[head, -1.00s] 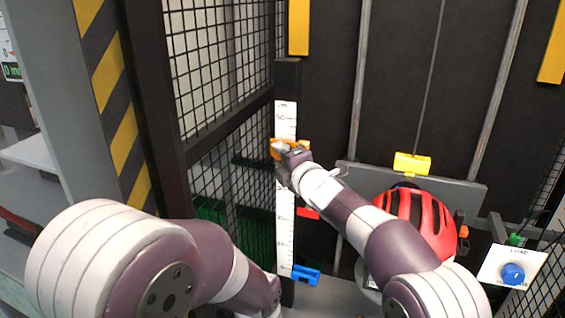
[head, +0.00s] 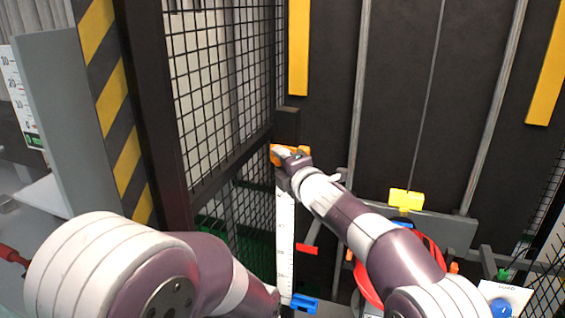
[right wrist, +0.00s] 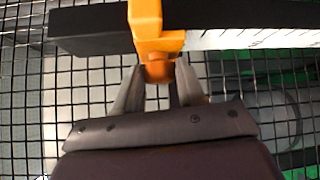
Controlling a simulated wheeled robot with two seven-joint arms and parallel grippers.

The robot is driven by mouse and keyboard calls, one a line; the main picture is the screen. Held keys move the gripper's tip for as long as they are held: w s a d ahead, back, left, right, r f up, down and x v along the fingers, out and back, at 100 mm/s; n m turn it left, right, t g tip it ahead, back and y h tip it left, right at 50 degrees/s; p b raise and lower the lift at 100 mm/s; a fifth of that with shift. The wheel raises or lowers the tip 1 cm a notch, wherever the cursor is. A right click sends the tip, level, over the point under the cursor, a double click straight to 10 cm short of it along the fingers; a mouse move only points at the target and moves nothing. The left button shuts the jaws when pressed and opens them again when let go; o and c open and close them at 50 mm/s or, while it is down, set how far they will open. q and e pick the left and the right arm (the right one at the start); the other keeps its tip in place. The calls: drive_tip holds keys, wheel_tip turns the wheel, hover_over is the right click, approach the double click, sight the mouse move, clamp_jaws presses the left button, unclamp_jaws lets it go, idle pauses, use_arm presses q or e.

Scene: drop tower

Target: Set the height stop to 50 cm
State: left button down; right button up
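The orange height stop (head: 276,152) sits on the upright black post (head: 287,122) with a white scale (head: 285,235). It is at the top end of the white strip, with bare black post above it. The right wrist view also shows the stop (right wrist: 146,22) at the border of black post and white scale. My right gripper (right wrist: 159,75) has its fingers close on both sides of the stop's round orange knob (right wrist: 158,71) and looks shut on it. The scale's numbers are too small to read. My left arm is at the lower left; its gripper is out of view.
A red pointer (head: 307,249) and a blue clip (head: 303,302) are lower on the post. A wire mesh cage (head: 222,100) stands close on the left. A red helmet (head: 368,284) under a yellow block (head: 406,200) is partly behind my right arm.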

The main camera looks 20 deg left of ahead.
drive_tip(key=shift+o, duration=1.1)
drive_tip(key=b+v, duration=0.5)
drive_tip(key=v, duration=0.7)
drive_tip(key=shift+s+d+b, duration=0.2)
drive_tip(key=shift+d+b, duration=0.1)
drive_tip(key=shift+b, duration=0.1)
